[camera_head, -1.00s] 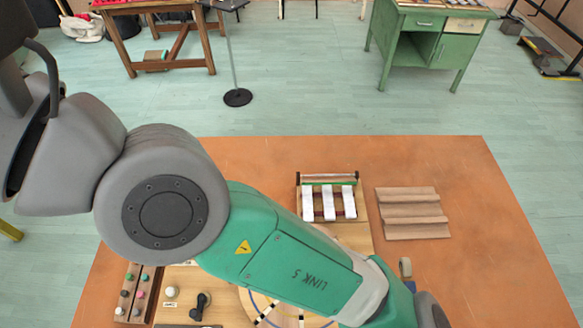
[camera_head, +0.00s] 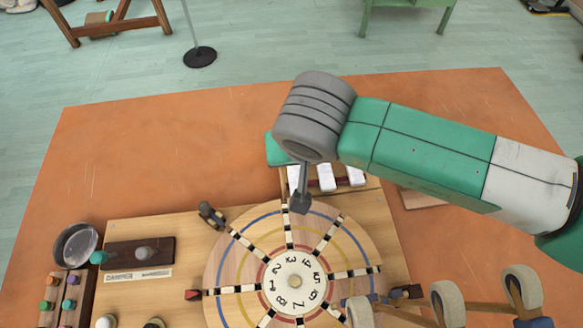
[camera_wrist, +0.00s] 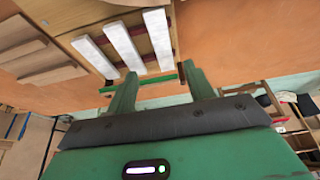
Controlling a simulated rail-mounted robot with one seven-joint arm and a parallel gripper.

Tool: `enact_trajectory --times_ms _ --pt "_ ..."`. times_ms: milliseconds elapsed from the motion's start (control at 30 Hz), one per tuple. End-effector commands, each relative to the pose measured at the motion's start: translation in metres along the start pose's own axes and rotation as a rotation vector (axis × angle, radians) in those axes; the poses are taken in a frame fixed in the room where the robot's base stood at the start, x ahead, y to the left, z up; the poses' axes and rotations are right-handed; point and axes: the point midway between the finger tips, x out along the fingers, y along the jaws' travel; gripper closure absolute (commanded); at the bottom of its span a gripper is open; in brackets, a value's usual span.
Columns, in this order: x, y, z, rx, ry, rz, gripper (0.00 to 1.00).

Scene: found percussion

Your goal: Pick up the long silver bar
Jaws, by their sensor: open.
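Three pale silver bars lie side by side on a small wooden rack: a left bar (camera_wrist: 93,56), a middle bar (camera_wrist: 124,46) and a right bar (camera_wrist: 157,38) in the wrist view. I cannot tell for sure which is the long one. The bars show partly in the head view (camera_head: 326,178), behind my arm. My gripper (camera_wrist: 160,70) is open and empty, its two green fingers apart at the rack's edge below the bars in the wrist view. No contact with a bar is clear.
A ridged wooden block (camera_wrist: 38,50) lies beside the rack. A round numbered wheel (camera_head: 295,282) on a wooden board stands in front of the rack. Coloured pegs (camera_head: 60,293) and a metal bowl (camera_head: 76,244) are at the left. The orange table (camera_head: 150,150) is clear at the back left.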

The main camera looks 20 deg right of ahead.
Motion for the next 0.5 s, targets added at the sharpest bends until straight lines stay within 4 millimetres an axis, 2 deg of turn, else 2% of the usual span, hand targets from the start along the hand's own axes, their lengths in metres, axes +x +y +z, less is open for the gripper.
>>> enact_trajectory --times_ms 233,367,500 --pt "0.025 -0.001 0.001 0.001 -0.002 -0.003 0.47" --pt "0.027 -0.002 0.000 0.001 -0.001 -0.003 0.47" --pt "0.047 -0.004 0.004 0.001 -0.002 -0.006 0.47"
